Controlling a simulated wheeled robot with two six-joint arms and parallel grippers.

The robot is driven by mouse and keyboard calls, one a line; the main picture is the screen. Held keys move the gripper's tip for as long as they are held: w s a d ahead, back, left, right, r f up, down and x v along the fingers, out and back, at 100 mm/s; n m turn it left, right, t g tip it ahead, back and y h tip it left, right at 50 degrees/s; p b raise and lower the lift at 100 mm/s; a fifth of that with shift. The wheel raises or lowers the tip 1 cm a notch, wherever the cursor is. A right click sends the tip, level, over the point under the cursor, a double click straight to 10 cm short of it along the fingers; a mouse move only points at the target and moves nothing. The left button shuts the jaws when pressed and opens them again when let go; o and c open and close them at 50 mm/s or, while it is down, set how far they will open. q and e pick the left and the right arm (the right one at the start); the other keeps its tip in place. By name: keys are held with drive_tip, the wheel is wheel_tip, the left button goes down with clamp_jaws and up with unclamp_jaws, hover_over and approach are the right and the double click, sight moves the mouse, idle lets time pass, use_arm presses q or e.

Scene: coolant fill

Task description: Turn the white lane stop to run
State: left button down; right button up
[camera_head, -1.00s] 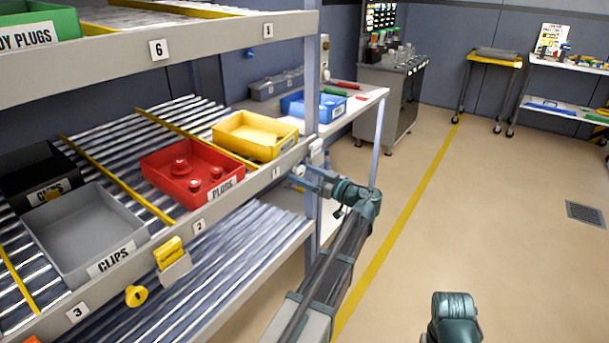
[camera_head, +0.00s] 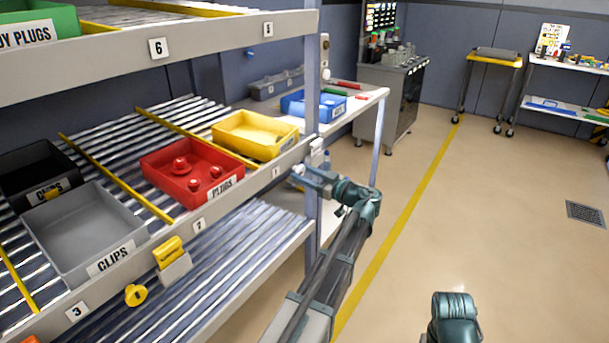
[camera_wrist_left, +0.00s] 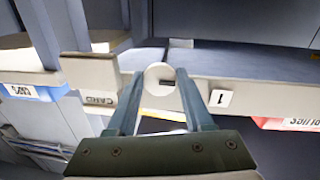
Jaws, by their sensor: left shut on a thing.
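The white lane stop (camera_wrist_left: 156,76) is a round white knob on the rail's front face beside the number 1 plate. It sits between the fingertips of my left gripper (camera_wrist_left: 160,84) in the left wrist view, and the fingers are shut on it. In the head view my left gripper (camera_head: 303,173) is at the right end of the middle shelf's front rail, and the knob is mostly hidden there. The knob's turn mark is too small to read.
A card plate (camera_wrist_left: 92,80) is close beside the left gripper. A red plugs bin (camera_head: 190,172) and a yellow bin (camera_head: 255,136) stand on the rollers above.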

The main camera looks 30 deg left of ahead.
use_arm(q)
drive_tip(key=shift+c, duration=1.5)
unclamp_jaws()
drive_tip(key=shift+d, duration=0.1)
drive_tip(key=s+d, duration=0.2)
drive_tip(key=d, duration=1.1)
drive_tip(key=shift+s+d, duration=0.2)
drive_tip(key=shift+d, duration=0.05)
